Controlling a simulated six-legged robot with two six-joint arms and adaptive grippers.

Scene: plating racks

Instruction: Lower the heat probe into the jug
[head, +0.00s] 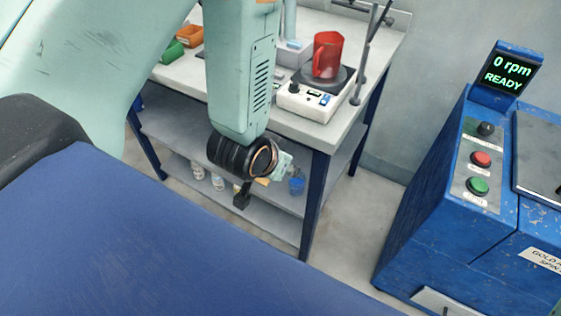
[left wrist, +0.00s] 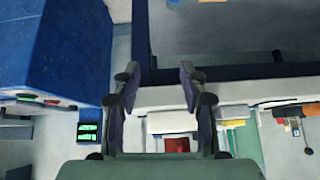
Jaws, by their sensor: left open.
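The red jug (head: 327,56) stands upright on the dark top of a white hot plate (head: 306,97) on the bench. A thin dark upright rod (head: 369,55) rises beside the hot plate; I cannot tell whether the heat probe is on it. My left gripper (head: 241,195) hangs in front of the bench, below its top and apart from the jug, mostly hidden by its wrist. In the left wrist view its fingers (left wrist: 158,72) are spread with nothing between them. A red patch (left wrist: 177,145) behind them may be the jug. My right gripper is not in view.
The bench (head: 192,75) holds green (head: 173,50) and orange (head: 190,35) bins at its left. Its lower shelf (head: 262,212) carries bottles and a blue cup (head: 297,186). A blue machine (head: 420,240) with a "0 rpm READY" display (head: 506,73) stands at right, with floor between.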

